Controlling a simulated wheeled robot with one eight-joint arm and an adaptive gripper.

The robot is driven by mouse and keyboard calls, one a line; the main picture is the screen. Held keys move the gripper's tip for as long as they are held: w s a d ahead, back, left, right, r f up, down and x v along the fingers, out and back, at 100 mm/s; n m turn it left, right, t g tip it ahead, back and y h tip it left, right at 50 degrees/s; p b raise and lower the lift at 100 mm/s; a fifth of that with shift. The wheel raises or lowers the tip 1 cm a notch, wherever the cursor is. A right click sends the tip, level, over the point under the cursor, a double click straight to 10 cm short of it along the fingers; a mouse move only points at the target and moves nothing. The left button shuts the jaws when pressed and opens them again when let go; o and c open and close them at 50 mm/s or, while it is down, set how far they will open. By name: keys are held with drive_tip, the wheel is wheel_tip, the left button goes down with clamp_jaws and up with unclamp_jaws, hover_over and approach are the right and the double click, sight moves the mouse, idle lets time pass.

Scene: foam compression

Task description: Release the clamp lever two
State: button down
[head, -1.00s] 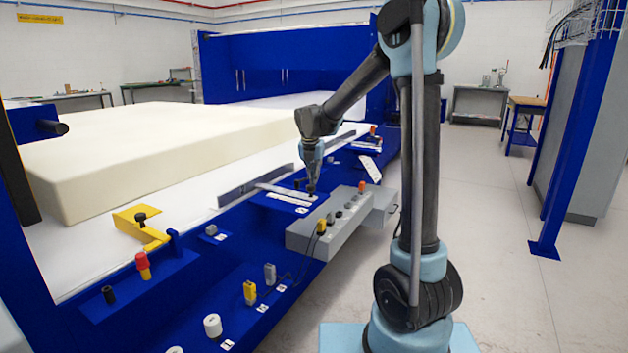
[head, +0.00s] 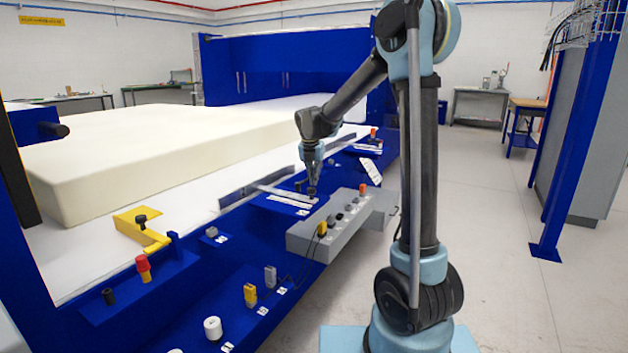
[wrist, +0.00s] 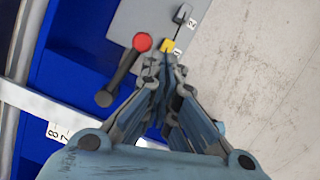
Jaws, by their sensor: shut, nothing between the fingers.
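My gripper (wrist: 163,80) is shut and empty, pointing down at the blue frame beside the grey control box. In the head view my gripper (head: 313,192) is over the inner end of that box. In the wrist view a dark lever with a red round knob (wrist: 142,42) lies left of the fingertips, its dark pivot (wrist: 104,98) lower left. A small black lever (wrist: 182,15) stands by a label reading 2 on a grey plate. A yellow control (wrist: 167,46) beside label 1 is just beyond the fingertips. I cannot tell whether the fingers touch anything.
The grey control box (head: 330,240) carries several knobs and juts out toward the aisle. A large cream foam block (head: 120,165) lies on the white bed. Yellow, red and white controls line the blue frame (head: 180,260). The floor (head: 520,290) on the right is clear.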

drive_tip(key=s+d+r, duration=0.4)
drive_tip(key=d+r, duration=0.1)
drive_tip(key=r, duration=0.5)
drive_tip(key=shift+d, duration=0.2)
drive_tip(key=shift+r, duration=0.1)
drive_tip(key=s+d+f+m, duration=0.3)
drive_tip(key=s+d+m, duration=0.45)
drive_tip(key=s, duration=0.25)
drive_tip(key=s+d+f+m, duration=0.2)
drive_tip(key=s+d+m, duration=0.4)
drive_tip(key=s+m, duration=0.35)
drive_tip(key=s+d+f+m, duration=0.2)
drive_tip(key=s+f+m, duration=0.4)
drive_tip(key=s+m, duration=0.2)
drive_tip(key=s+d+f+m+g, duration=0.1)
drive_tip(key=s+d+f+m, duration=0.1)
drive_tip(key=s+f+m, duration=0.5)
drive_tip(key=s+m, duration=0.1)
drive_tip(key=s, duration=0.2)
drive_tip(key=shift+d+f+y, duration=0.25)
drive_tip(key=shift+f+y, duration=0.05)
drive_tip(key=shift+y, duration=0.1)
